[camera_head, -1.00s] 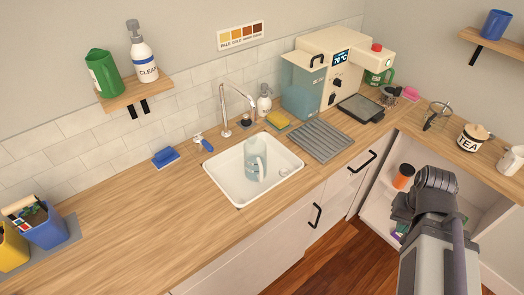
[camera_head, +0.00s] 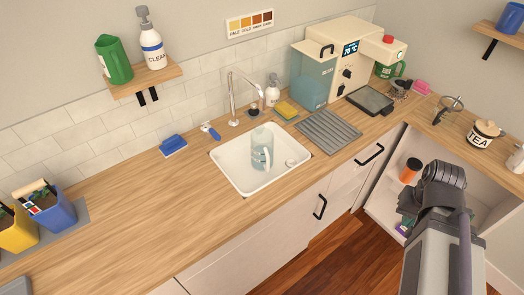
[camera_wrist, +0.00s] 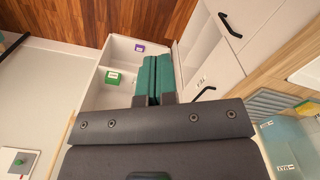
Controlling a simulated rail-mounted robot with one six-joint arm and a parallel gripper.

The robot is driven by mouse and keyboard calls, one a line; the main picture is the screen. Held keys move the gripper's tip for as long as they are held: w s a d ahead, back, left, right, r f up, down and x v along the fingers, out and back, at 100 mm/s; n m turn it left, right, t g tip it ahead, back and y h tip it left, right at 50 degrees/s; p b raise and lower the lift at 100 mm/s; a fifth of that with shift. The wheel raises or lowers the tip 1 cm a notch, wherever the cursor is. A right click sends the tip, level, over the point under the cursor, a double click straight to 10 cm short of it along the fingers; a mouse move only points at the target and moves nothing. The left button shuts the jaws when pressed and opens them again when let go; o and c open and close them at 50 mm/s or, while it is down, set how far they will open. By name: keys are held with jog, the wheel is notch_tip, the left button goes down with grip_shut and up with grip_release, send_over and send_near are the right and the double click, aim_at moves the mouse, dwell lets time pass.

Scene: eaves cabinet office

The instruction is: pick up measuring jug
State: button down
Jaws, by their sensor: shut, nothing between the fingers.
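A clear, pale blue jug (camera_head: 262,150), which looks like the measuring jug, stands in the white sink (camera_head: 228,172). Its handle is on the right side in the head view. My gripper's teal fingers (camera_wrist: 153,78) are together and empty in the wrist view, pointing toward the open cabinet. In the head view my arm is at the right, in front of the open cabinet and well apart from the sink; the fingers are mostly hidden there. The jug does not show in the wrist view.
A faucet (camera_head: 235,98) rises behind the sink. A ridged drying mat (camera_head: 328,132) and a coffee machine (camera_head: 352,55) are to its right. An open cabinet holds an orange-and-black cup (camera_head: 409,170). The counter left of the sink is largely clear.

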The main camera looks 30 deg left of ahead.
jog(key=c, duration=1.8)
grip_release()
jog(key=o, duration=0.4)
jog(key=n+g+y+b, duration=0.1)
jog(key=n+y+b, duration=0.6)
jog(key=n+b, duration=0.45)
send_near(268, 163)
jog(key=shift+n, duration=0.85)
jog(key=d+f+p, duration=0.1)
jog(key=d+f, duration=0.1)
jog(key=d+f+p, duration=0.1)
jog(key=d+f, duration=0.1)
jog(key=shift+s+d+f, duration=0.2)
jog(key=shift+d+f, duration=0.05)
jog(key=shift+d, duration=0.1)
jog(key=w+a+r+n+y, duration=0.1)
jog(key=a+r+n+y, duration=0.15)
jog(key=n, duration=0.25)
jog(key=shift+n+h, duration=0.25)
jog(key=shift+n, duration=0.25)
jog(key=b+x, duration=0.7)
jog(key=x, duration=0.4)
jog(key=shift+a+r, duration=0.15)
jog(key=shift+a, duration=0.1)
jog(key=shift+r, duration=0.2)
